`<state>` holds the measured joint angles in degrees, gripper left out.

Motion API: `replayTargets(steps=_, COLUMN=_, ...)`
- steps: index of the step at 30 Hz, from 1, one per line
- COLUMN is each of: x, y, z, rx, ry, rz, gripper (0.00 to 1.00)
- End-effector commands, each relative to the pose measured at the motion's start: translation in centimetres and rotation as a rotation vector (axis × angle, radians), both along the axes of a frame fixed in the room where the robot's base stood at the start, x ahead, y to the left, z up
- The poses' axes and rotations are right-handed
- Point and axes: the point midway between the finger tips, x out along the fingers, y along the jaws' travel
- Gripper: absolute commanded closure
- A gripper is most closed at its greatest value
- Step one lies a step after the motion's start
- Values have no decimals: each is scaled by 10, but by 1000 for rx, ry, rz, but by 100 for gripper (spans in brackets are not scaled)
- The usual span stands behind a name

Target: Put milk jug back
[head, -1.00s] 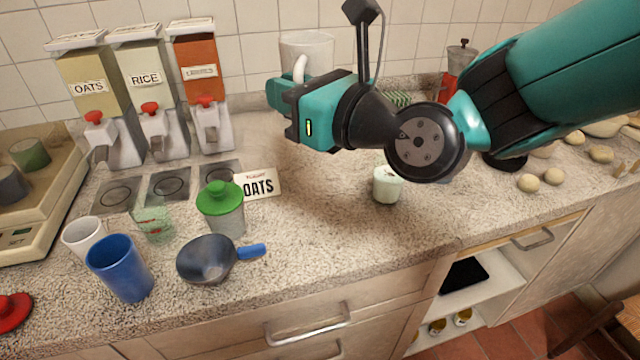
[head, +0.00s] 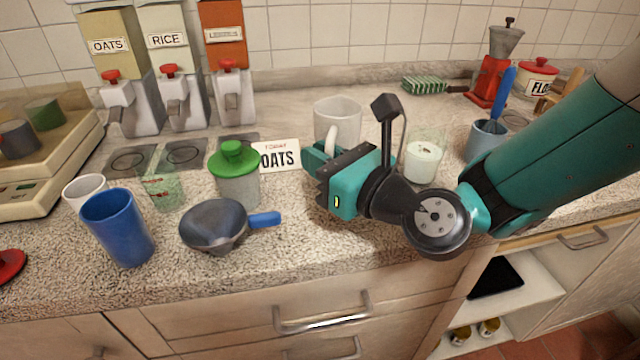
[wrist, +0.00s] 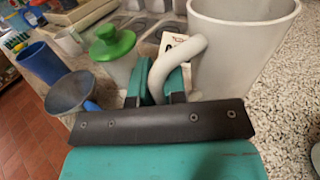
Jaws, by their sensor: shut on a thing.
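The milk jug (head: 338,117) is a plain white jug with a loop handle, upright behind my gripper (head: 322,158) in the head view. My gripper is shut on its handle. In the wrist view the jug (wrist: 236,45) fills the upper right, and its handle (wrist: 175,62) passes between the fingers of my gripper (wrist: 160,82). The jug's base is hidden, so I cannot tell whether it touches the counter. A glass of white milk (head: 423,160) stands just right of the jug.
The "OATS" card (head: 280,156) and green-lidded jar (head: 237,175) stand close left of my gripper. A funnel (head: 214,226), blue cup (head: 118,228) and dispensers (head: 170,95) are farther left. A blue-grey utensil cup (head: 486,140) stands right. Counter behind the jug is partly clear.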

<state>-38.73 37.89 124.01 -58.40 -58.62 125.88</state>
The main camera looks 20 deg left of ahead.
Motion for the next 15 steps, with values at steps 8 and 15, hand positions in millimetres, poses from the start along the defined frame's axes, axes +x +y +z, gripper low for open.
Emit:
replayTargets(steps=8, x=1, y=0, z=-32, rx=0, ry=-1, rz=-2, gripper=100)
replayTargets(steps=15, x=0, y=0, z=-31, rx=0, ry=-1, rz=-1, gripper=100)
